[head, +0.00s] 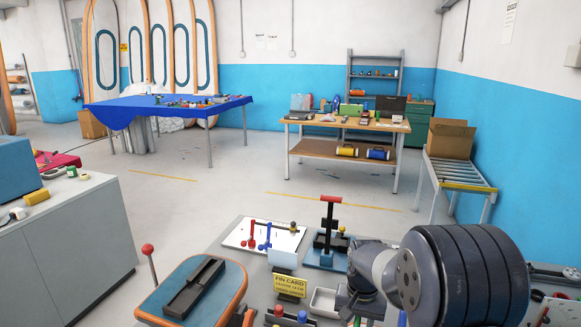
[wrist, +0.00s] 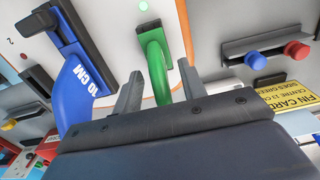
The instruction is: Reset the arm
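My gripper (wrist: 161,66) shows in the wrist view with its two grey fingers apart. A green curved piece (wrist: 157,72) appears between the fingers, with a gap visible on its right side; I cannot tell whether it is touched or how deep it lies. My arm (head: 440,275) shows at the lower right of the head view, folded over the grey bench. My fingers are not visible in the head view.
A blue fin marked 10 CM (wrist: 80,85) lies left of my gripper. Red knob (wrist: 297,50) and blue knob (wrist: 256,61) are on the right, by the yellow fin card (wrist: 290,95). An orange-rimmed board (head: 195,290) and a red-topped post (head: 331,215) stand near my arm.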

